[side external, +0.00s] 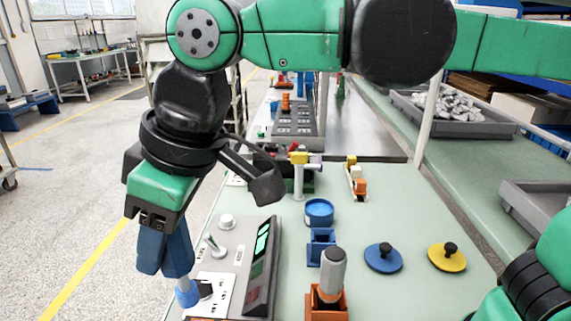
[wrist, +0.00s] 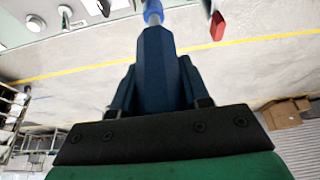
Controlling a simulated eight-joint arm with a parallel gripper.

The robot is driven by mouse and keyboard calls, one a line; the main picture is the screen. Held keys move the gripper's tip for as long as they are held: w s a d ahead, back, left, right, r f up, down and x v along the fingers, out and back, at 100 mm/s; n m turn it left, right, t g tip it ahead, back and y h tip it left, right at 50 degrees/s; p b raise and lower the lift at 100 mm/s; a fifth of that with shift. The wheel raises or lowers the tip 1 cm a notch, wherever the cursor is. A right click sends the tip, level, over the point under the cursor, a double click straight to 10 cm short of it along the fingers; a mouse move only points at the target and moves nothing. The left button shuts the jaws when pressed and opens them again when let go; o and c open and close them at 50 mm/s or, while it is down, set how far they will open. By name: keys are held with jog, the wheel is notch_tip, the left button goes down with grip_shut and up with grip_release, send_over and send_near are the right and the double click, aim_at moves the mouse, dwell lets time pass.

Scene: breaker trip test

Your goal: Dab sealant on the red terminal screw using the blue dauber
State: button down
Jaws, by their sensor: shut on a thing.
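My gripper (side external: 177,274) is shut on the blue dauber (side external: 187,296) and points down at the left front of the bench. The dauber's pale shaft and blue end show just below the fingertips, beside a white plate (side external: 219,285) with a black part on it. In the wrist view, the blue part of the dauber (wrist: 153,12) sticks out past the fingertips. I cannot pick out the red terminal screw for certain. A red-tipped part (wrist: 217,26) shows near the top of the wrist view, but I cannot tell what it is.
A sloped panel with green lights (side external: 262,240) stands right of the plate. A toggle lever (side external: 213,245) and a white knob (side external: 227,221) stand behind. An empty-looking blue holder (side external: 321,246), blue pot (side external: 319,211), orange holder (side external: 327,308) with a grey-topped tool, and blue (side external: 378,262) and yellow (side external: 446,261) lids are farther right.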

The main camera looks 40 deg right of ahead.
jog(key=shift+r, duration=1.5)
